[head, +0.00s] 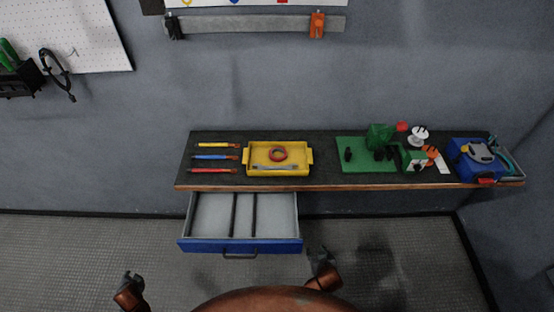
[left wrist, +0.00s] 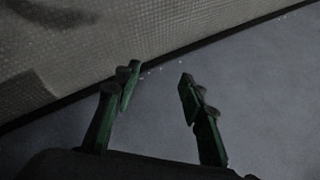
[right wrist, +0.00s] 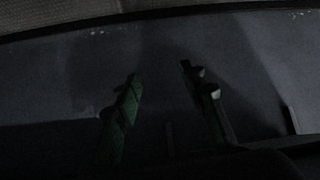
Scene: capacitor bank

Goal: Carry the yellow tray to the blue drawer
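The yellow tray (head: 255,172) sits on the dark bench top, with a handle at each end. A red-orange ring (head: 278,154) and a grey wrench-like tool (head: 275,168) lie in it. The blue drawer (head: 205,246) is pulled out below the bench; its grey inside has two dark dividers and looks empty. My left gripper (head: 130,278) is low at the left, away from tray and drawer; its fingers are apart and empty in the left wrist view (left wrist: 158,82). My right gripper (head: 322,256) is just right of the drawer front, below the bench; its fingers are apart in the right wrist view (right wrist: 158,80).
Several coloured screwdrivers (head: 215,157) lie left of the tray on the bench (head: 325,181). A green board (head: 350,160) with parts stands to the right, then a blue box (head: 470,165). The bench is clear between tray and board. The drawer handle (head: 240,256) juts forward.

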